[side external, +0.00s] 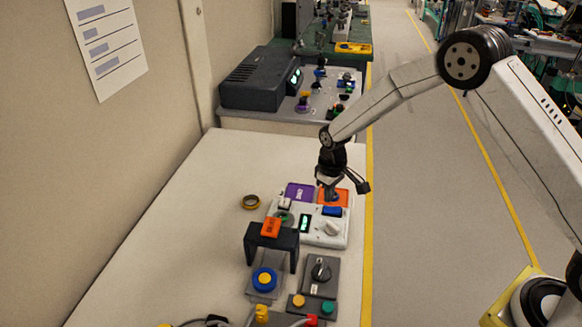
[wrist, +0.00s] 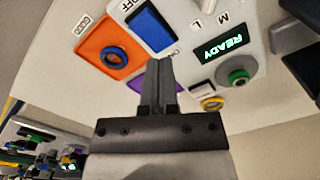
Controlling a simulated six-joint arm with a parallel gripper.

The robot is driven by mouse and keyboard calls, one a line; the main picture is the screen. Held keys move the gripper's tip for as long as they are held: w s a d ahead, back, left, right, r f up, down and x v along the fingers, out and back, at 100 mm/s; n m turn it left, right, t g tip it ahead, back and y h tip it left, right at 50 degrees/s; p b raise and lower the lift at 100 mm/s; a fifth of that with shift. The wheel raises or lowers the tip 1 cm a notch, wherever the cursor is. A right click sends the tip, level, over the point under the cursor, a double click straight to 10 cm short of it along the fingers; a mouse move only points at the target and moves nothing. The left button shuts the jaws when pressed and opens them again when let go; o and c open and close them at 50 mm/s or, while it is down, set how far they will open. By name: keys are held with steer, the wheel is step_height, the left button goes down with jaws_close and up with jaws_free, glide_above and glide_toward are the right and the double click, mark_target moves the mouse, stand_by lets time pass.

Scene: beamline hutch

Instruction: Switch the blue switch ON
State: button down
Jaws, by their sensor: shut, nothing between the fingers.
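The blue switch (side external: 332,211) is a rocker on the white control panel (side external: 318,238), near its far right corner. In the wrist view the blue switch (wrist: 150,27) lies in a dark frame, with an OFF label at its upper end; a label at its other end is largely hidden by my fingers. I cannot tell which way the rocker is tilted. My gripper (side external: 332,196) points down over the orange pad just beyond the switch. In the wrist view my gripper (wrist: 160,62) is shut and empty, its fingertips appearing just below the switch; contact is not visible.
The orange pad (wrist: 90,50) carries a dark blue ring (wrist: 113,58). A purple pad (side external: 299,191) lies beside it. The panel has a READY display (wrist: 220,50), a green-ringed knob (wrist: 238,77) and a white knob (side external: 332,228).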

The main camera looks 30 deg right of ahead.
mark_target(331, 210)
steer(key=shift+r, duration=2.05)
steer(key=s+d+r+m+t, duration=0.1)
steer(key=s+r, duration=0.3)
steer(key=s, duration=0.7)
steer(key=s+d+r+m+t, duration=0.1)
steer(key=s+d+r+m, duration=0.1)
steer(key=s, duration=0.9)
steer(key=shift+r+t, duration=0.3)
steer(key=shift+r, duration=0.6)
